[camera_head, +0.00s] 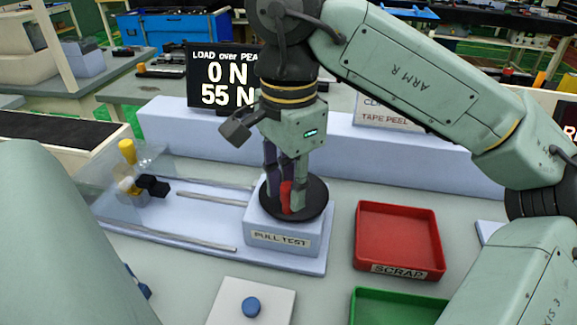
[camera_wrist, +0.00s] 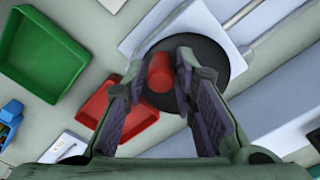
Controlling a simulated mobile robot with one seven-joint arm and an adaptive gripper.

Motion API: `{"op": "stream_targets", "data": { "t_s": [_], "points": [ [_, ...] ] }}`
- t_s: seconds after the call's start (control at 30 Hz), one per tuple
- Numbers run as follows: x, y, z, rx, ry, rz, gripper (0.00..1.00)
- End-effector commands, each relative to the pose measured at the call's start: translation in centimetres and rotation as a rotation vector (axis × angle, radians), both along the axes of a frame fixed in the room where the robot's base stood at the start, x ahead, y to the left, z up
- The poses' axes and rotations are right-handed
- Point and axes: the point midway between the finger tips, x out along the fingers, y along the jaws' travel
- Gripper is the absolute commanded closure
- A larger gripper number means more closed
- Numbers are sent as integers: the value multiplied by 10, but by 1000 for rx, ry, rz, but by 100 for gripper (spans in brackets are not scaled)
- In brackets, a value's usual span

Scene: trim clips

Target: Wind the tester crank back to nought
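The tester crank is a round black disc (camera_head: 318,205) with an upright red knob (camera_head: 286,196), on top of the pale block marked PULL TEST (camera_head: 283,238). My gripper (camera_head: 285,200) points down over the disc, with one finger on each side of the red knob. The knob stands near the disc's edge. The display (camera_head: 224,80) reads LOAD over PEAK, 0 N above 55 N. Any crank scale is hidden or too small to see.
A red SCRAP tray (camera_head: 398,236) is right of the tester, with a green tray (camera_head: 400,305) in front of it. A white plate with a blue button (camera_head: 251,307) lies at the front. Rails (camera_head: 205,235) and a clear guard (camera_head: 125,185) are left. A pale ledge (camera_head: 180,125) runs behind.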

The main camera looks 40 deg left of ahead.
Motion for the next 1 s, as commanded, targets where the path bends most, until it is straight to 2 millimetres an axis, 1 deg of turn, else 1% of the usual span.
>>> {"op": "stream_targets", "data": {
  "t_s": [0.03, 0.17, 0.4, 0.5, 0.57, 0.83, 1.0],
  "points": [
    [0, 0, 0, 0, 0, 0, 69],
    [0, 0, 0, 0, 0, 0, 61],
    [0, 0, 0, 0, 1, 0, 61],
    [0, 0, 3, 0, 0, -1, 61],
    [0, 1, 9, 1, -1, -2, 61],
    [0, 1, 53, 1, -3, -3, 61],
    [0, 0, 70, 0, -1, -2, 61]
  ]
}}
